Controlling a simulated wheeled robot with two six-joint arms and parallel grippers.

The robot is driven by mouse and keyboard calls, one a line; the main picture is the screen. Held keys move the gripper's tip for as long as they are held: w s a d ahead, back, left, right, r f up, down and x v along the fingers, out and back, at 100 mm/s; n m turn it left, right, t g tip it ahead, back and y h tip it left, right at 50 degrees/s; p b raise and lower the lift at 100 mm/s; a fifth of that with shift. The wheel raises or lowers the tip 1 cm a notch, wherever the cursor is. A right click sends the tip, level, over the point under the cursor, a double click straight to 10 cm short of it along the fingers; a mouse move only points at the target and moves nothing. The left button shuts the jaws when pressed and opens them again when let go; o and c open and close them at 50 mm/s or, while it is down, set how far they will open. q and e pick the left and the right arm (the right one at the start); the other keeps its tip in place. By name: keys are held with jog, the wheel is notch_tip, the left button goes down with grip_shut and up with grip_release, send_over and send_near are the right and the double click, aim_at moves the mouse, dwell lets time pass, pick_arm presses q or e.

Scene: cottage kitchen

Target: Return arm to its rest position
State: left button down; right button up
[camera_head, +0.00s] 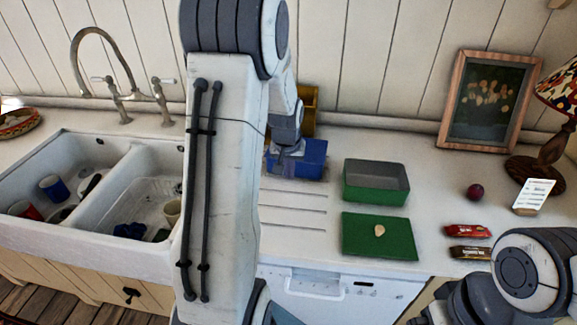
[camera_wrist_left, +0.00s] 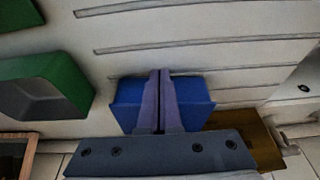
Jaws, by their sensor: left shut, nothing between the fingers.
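My left arm rises through the middle of the head view and reaches over the counter. Its gripper (camera_head: 287,155) is over or beside a blue container (camera_head: 313,160) near the back of the counter. In the left wrist view the left gripper (camera_wrist_left: 160,75) is shut, its two fingers together with nothing between them. The blue container (camera_wrist_left: 195,103) shows behind the fingers; whether they touch it I cannot tell. Part of my right arm shows at the lower right of the head view; its gripper is out of view.
A green-sided container (camera_head: 375,194) and a green board (camera_head: 362,240) with a small pale item stand right of the arm. A yellow object (camera_head: 308,105) is behind the blue container. A double sink (camera_head: 110,155) is left. A framed picture (camera_head: 488,100) and lamp (camera_head: 545,150) stand right.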

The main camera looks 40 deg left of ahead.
pick_arm(q)
jog(key=s+d+r+m+h, duration=0.1)
jog(key=s+d+r+m, duration=0.25)
jog(key=d, duration=0.65)
jog(key=s+d+r+m+h, duration=0.1)
jog(key=s+d+r+m, duration=0.2)
jog(key=d, duration=0.7)
jog(key=s+d+m+g, duration=0.1)
jog(key=s+d+m, duration=0.2)
jog(key=s, duration=0.6)
jog(key=s+d+m+g, duration=0.2)
jog(key=s+d+m, duration=0.1)
jog(key=s+d, duration=0.5)
jog(key=shift+s+r+h, duration=0.3)
jog(key=shift+s, duration=0.6)
jog(key=shift+d, duration=0.1)
